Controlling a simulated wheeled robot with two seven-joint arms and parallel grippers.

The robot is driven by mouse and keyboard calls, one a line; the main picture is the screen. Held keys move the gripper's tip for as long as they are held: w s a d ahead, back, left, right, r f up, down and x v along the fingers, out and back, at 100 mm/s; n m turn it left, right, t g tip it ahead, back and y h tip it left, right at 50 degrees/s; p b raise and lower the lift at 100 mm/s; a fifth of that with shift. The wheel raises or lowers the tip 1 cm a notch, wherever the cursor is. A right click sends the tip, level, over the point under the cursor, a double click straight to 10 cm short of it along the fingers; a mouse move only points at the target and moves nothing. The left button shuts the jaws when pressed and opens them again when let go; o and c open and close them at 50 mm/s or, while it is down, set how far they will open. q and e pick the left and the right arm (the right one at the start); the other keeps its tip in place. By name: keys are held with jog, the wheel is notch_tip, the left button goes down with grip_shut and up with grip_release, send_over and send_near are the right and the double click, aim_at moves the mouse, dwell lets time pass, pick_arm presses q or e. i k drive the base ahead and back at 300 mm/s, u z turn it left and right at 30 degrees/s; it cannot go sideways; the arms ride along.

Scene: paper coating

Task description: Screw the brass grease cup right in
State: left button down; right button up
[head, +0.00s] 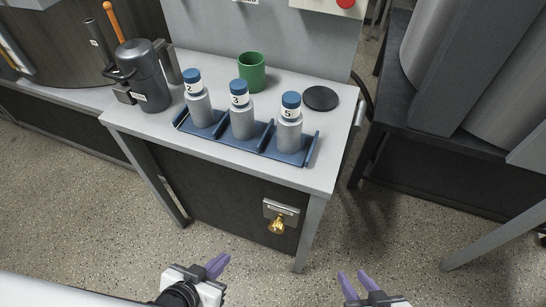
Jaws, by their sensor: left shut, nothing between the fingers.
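The brass grease cup (277,226) hangs below a small grey plate (281,209) on the dark front panel of the bench, near its right leg. How deep its thread sits cannot be seen. My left gripper (219,263), with purple fingers, is shut and empty, below and left of the cup. My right gripper (357,281) is at the bottom edge, below and right of the cup. Its two purple fingers are spread apart with nothing between them. Neither gripper touches the cup.
On the bench top (150,124) stand a blue rack (312,150) with three grey blue-capped bottles, a green cup (251,72), a black disc (320,98) and a dark jug (143,78). A bench leg (308,236) is right of the grease cup. Speckled floor is open in front.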

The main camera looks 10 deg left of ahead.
aim_at(275, 226)
jog(key=z, duration=1.95)
jog(key=k, duration=1.7)
jog(key=u, duration=2)
